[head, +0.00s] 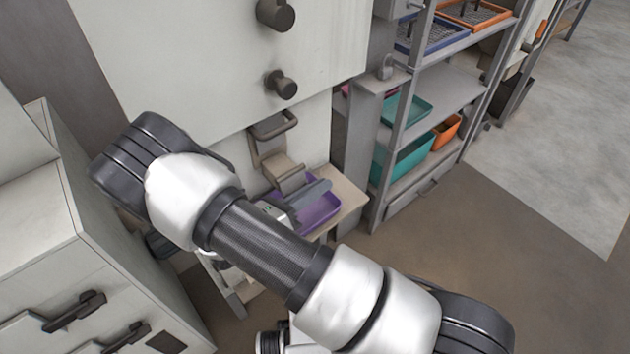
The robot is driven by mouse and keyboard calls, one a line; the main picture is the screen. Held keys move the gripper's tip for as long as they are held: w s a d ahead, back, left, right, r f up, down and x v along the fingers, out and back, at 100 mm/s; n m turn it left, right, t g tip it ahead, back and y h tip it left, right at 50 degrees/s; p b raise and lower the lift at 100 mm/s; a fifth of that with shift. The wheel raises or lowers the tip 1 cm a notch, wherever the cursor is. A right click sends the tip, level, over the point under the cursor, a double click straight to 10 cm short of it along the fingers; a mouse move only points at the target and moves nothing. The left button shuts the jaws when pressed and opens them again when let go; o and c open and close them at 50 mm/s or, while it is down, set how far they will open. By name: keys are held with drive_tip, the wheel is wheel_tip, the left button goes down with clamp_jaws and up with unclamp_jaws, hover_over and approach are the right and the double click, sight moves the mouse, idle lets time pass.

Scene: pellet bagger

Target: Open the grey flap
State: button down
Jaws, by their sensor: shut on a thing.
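The grey flap (309,194) shows in the head view as a blue-grey piece at the mouth of a small chute (282,168), low on the front of the pale machine. A purple tray (322,213) lies just below it. My gripper (281,209) is at the near left side of the flap, mostly hidden behind my own arm. It is shut on the flap, but the fingertips and the exact hold are hard to see. How far the flap is tilted cannot be told.
A grey loop handle (274,125) sits above the chute, and two dark knobs (276,14) (282,85) stick out higher up. A metal rack (445,90) with coloured trays stands right. A pale cabinet (85,260) stands close on the left. Open floor (480,240) lies right.

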drive_tip(key=shift+s+d+r+n+p, duration=0.1)
drive_tip(key=shift+r+n+p, duration=1.05)
drive_tip(key=shift+n, duration=0.65)
drive_tip(key=shift+s+r+n+p, duration=0.1)
drive_tip(key=shift+r+n+p, duration=0.7)
drive_tip(key=shift+n+p, duration=0.8)
drive_tip(key=shift+s+d+r+n+p, duration=0.1)
drive_tip(key=shift+r+n+p, duration=0.9)
drive_tip(key=shift+n, duration=1)
drive_tip(key=c, duration=2.1)
unclamp_jaws()
drive_tip(key=shift+a, duration=0.1)
drive_tip(key=b+v, duration=0.1)
drive_tip(key=v, duration=1.6)
drive_tip(key=shift+s+a, duration=0.15)
